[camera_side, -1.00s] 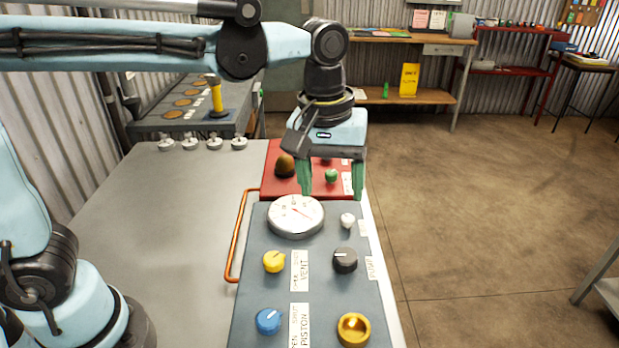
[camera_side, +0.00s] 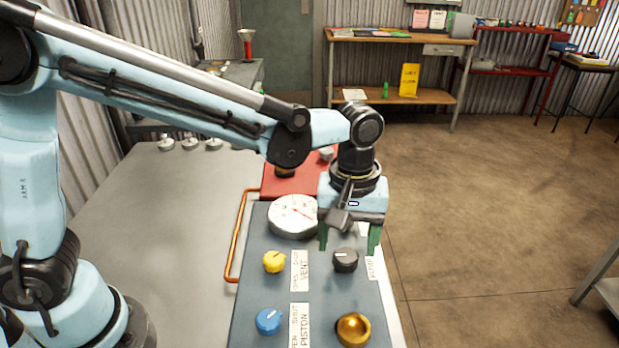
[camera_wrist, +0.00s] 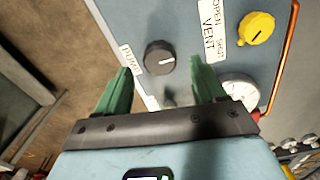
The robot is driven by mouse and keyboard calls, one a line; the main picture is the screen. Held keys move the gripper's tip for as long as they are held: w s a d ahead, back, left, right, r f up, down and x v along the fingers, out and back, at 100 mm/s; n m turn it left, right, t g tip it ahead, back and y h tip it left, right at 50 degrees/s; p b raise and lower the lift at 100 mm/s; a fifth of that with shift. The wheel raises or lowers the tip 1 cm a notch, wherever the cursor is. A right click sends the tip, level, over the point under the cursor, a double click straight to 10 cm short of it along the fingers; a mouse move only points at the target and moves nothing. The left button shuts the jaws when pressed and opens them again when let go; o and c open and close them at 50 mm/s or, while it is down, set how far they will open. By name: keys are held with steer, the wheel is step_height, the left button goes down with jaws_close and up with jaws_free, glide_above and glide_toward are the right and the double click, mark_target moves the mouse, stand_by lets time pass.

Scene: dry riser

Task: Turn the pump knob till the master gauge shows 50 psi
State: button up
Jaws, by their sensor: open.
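The black pump knob (camera_side: 345,260) sits on the grey-blue panel (camera_side: 282,295), beside a white label that is partly readable as PUMP. My gripper (camera_side: 349,245) is open, with its green fingers just above and behind the knob, apart from it. In the wrist view the knob (camera_wrist: 160,58) shows beyond the gap between the fingers (camera_wrist: 163,80), with a white pointer line on it. The round white gauge (camera_side: 294,216) is left of my gripper. It has a red needle, but its numbers are too small to read. Part of the gauge shows in the wrist view (camera_wrist: 240,90).
A yellow vent knob (camera_side: 274,261), a blue piston knob (camera_side: 268,321) and a brass round part (camera_side: 354,329) are on the same panel. An orange handle rail (camera_side: 238,240) runs along its left edge. A red box (camera_side: 285,182) stands behind. The grey bench at left has free room.

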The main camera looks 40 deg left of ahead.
mark_target(345, 262)
steer(key=shift+f, duration=1.35)
steer(key=c, duration=1.1)
steer(key=shift+o, duration=0.2)
